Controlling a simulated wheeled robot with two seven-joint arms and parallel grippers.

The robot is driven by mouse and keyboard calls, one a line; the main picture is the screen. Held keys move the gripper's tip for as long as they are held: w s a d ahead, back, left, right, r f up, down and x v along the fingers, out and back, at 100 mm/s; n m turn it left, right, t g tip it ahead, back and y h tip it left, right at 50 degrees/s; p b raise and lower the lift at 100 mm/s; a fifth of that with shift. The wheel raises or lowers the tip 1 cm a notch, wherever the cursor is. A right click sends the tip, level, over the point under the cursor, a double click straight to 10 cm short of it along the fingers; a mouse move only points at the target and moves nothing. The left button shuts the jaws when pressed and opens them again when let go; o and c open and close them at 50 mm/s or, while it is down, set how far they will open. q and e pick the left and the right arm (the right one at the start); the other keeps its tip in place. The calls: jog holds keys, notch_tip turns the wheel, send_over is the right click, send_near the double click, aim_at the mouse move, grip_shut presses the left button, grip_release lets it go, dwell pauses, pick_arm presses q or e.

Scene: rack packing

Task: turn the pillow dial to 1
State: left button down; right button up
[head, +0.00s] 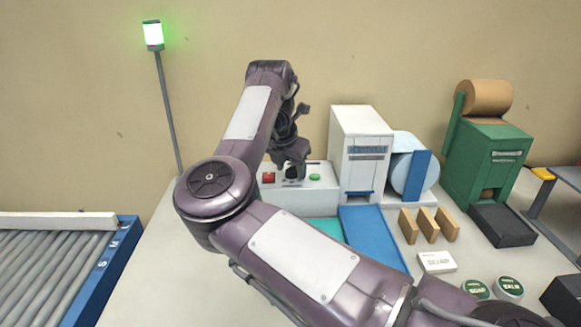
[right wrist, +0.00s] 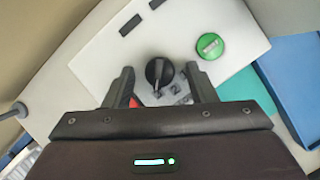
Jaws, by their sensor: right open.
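The black dial (right wrist: 159,71) sits on a white control box (right wrist: 90,65) in the right wrist view. A pale pointer line on it runs toward small dark-marked labels (right wrist: 172,93); I cannot read these. My right gripper (right wrist: 161,82) is open, with one finger on each side of the dial and clear space between them; whether either finger touches it I cannot tell. In the head view my right gripper (head: 291,165) points down over the control box (head: 322,196) and mostly hides the dial. My left gripper is not in view.
A red button (head: 268,178) and a green button (head: 314,177) flank the dial. A white machine (head: 361,150) with a blue tray stands right of the box, then a green paper dispenser (head: 487,155). Wooden blocks (head: 428,225) stand in front. A roller conveyor (head: 50,265) is at left.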

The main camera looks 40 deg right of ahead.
jog(key=c, duration=1)
jog(key=shift+o, duration=0.2)
